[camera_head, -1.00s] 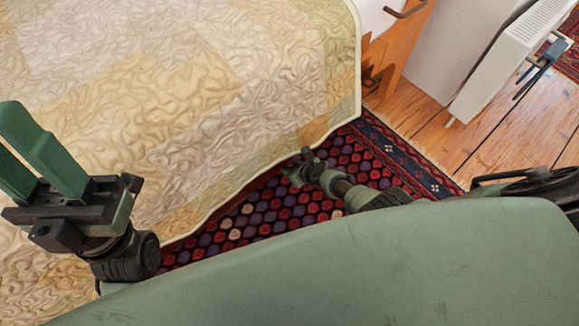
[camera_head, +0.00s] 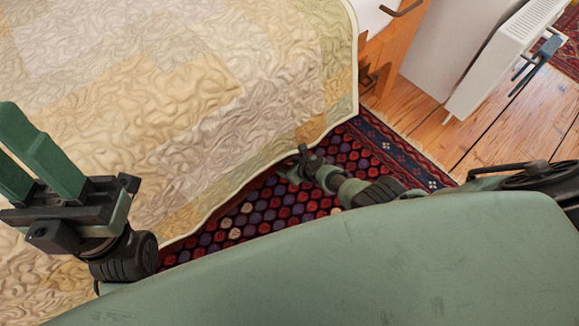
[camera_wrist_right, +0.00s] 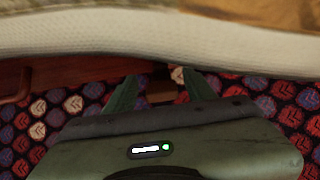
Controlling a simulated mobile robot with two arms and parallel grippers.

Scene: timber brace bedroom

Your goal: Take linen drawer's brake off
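My right gripper (camera_head: 297,165) reaches low over the patterned rug, at the edge of the hanging bed quilt. In the right wrist view its two green fingers (camera_wrist_right: 161,84) are apart. A small brown block-like part (camera_wrist_right: 160,92) shows between them; I cannot tell whether it is the brake, or whether the fingers touch it. A reddish-brown wooden front (camera_wrist_right: 70,72), perhaps the linen drawer, shows under the bed at the left. The quilt hides most of it in the head view. My left gripper (camera_head: 38,165) is raised over the quilt, fingers apart and empty.
The quilt (camera_head: 200,90) covers the bed and hangs low over the right gripper; its pale hem (camera_wrist_right: 160,35) crosses the wrist view. The rug (camera_head: 290,205) lies below. A wooden cabinet (camera_head: 385,50) and a white radiator (camera_head: 505,50) stand at the back right, with bare floorboards between.

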